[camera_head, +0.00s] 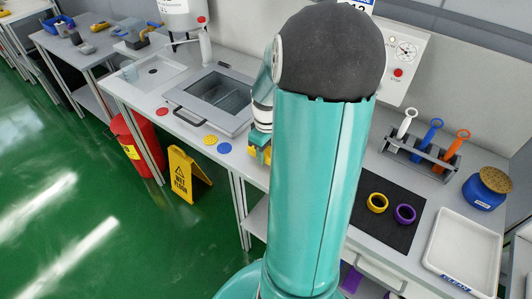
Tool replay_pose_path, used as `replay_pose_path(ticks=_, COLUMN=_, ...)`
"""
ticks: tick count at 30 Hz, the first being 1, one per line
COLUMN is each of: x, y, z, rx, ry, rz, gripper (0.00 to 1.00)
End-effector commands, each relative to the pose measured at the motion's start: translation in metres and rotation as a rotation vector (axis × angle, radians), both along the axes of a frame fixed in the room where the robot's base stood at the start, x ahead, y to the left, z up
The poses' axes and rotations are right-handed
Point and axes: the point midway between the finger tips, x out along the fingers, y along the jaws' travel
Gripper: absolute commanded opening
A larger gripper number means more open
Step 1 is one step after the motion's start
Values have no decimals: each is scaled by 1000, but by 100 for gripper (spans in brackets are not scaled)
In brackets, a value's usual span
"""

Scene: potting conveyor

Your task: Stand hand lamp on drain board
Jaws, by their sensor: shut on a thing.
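My gripper (260,142) is mostly hidden behind my large teal arm link, over the front edge of the long bench. A small yellow thing with dark parts (259,155) shows at its end and looks like the hand lamp. The gripper is shut on it; its shape and tilt are mostly hidden. At the left of the bench lies a pale panel with a small dark hole (168,78), which may be the drain board. Right of it is a grey-framed dark basin (242,122) with a front handle. I cannot tell for sure which is the drain board.
A faucet (206,48) stands behind. A yellow wet-floor sign (187,175) and red bin (133,143) stand on the floor. A tool rack (420,155) and white tray (463,252) are right.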

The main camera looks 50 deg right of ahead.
Motion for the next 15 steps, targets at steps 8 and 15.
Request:
replay_pose_path(ticks=8, x=0, y=0, z=-15, rx=0, ry=-1, rz=1, gripper=16)
replay_pose_path(ticks=15, x=0, y=1, z=-19, rx=0, ry=0, rz=1, gripper=16)
